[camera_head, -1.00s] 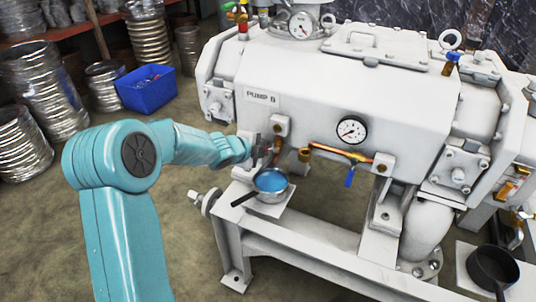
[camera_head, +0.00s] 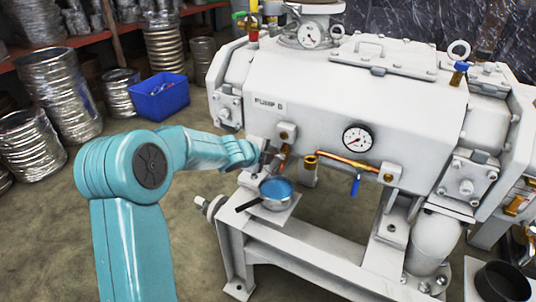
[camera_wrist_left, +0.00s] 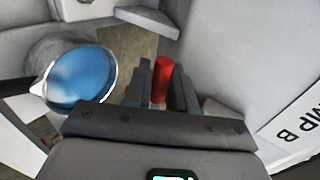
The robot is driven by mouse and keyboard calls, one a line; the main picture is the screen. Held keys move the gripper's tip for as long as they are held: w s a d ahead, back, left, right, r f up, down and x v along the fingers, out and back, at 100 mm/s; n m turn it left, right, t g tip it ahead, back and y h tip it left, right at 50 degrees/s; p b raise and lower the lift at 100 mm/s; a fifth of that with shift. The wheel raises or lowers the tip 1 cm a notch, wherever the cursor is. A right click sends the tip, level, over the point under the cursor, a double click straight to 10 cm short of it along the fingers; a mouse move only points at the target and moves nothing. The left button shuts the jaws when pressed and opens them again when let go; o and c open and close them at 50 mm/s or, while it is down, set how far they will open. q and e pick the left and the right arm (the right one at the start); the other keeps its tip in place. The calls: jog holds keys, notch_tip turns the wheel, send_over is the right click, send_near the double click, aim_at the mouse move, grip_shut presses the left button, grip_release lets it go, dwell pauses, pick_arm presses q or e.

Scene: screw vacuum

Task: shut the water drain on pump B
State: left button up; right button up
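Pump B is the large white machine (camera_head: 340,105) with "PUMP B" on its side; the label also shows in the wrist view (camera_wrist_left: 298,125). A drain fitting (camera_head: 287,132) is at its lower left, above a small metal pan (camera_head: 277,203) of blue water (camera_wrist_left: 82,78). My left gripper (camera_head: 268,157) is at this drain, partly hiding it. In the wrist view its two fingers (camera_wrist_left: 162,84) stand either side of a red handle (camera_wrist_left: 161,76), with narrow gaps showing. How deep the handle sits between them is unclear. My right gripper is out of view.
A brass pipe (camera_head: 345,160) with a blue lever (camera_head: 355,186) runs right of the drain, below a gauge (camera_head: 357,138). A dark pan (camera_head: 500,283) stands at the lower right. A blue bin (camera_head: 160,98) and metal ducts stand at the left. The near left floor is open.

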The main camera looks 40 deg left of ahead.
pick_arm(q)
jog(key=shift+o, duration=0.8)
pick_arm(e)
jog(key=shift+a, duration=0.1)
pick_arm(q)
jog(key=shift+r, duration=0.1)
jog(key=p+v, duration=0.6)
jog(key=v, duration=1)
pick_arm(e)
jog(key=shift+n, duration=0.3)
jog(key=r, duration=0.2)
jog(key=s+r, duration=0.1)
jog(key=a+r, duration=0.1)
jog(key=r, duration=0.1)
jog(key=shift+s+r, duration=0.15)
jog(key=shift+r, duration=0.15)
pick_arm(q)
jog(key=shift+s+a, duration=0.1)
jog(key=shift+s, duration=0.1)
